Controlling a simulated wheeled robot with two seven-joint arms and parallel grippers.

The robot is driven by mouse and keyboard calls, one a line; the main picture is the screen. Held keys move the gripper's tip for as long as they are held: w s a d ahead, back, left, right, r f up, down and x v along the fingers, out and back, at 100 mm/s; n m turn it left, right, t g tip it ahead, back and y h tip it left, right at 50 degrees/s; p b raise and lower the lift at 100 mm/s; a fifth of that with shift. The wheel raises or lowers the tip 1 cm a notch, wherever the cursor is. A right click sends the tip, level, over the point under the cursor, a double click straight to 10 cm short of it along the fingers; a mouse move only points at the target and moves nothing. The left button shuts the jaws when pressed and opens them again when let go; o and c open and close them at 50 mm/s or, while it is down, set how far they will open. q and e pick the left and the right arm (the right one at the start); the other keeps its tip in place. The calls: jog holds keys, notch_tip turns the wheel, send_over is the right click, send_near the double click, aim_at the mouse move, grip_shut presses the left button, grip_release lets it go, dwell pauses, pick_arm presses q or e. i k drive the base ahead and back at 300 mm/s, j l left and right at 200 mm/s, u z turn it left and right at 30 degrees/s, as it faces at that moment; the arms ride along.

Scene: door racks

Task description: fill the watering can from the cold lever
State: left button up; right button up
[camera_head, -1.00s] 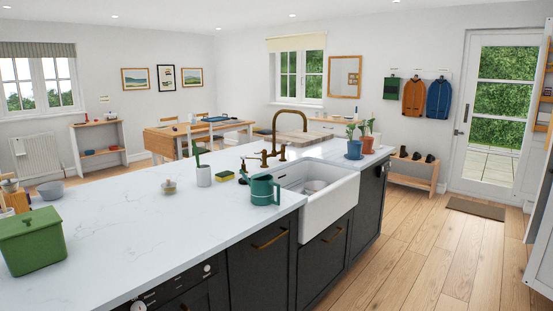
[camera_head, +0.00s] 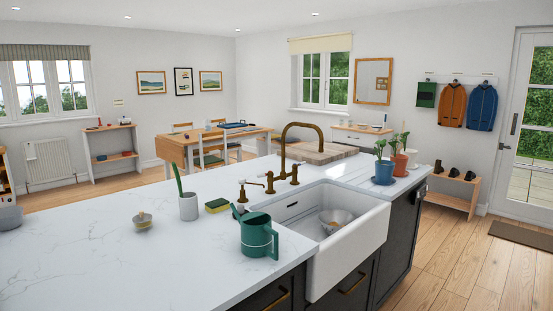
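The green watering can (camera_head: 259,237) stands upright on the white worktop, at the near left corner of the sink. Its handle points right and its spout rises to the left. The white sink (camera_head: 345,246) is set into the worktop and holds a metal bowl or colander (camera_head: 336,218). The brass tap (camera_head: 285,150) arches over the back of the sink, with small levers (camera_head: 270,182) at its base. I cannot tell which lever is cold. Neither of my grippers is in view.
A yellow-green sponge (camera_head: 217,205), a white pot with a green stem (camera_head: 188,206) and a small lidded jar (camera_head: 142,220) stand left of the can. Potted plants (camera_head: 383,172) and a wooden board (camera_head: 308,152) are beyond the sink. Open wooden floor (camera_head: 450,255) lies right of the island.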

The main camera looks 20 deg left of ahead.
aim_at(295, 166)
jog(key=i+l+u, duration=0.15)
jog(key=i, duration=0.2)
jog(key=i+l+u, duration=0.15)
jog(key=i, duration=0.25)
jog(key=i+l+u, duration=0.15)
jog(key=i, duration=0.2)
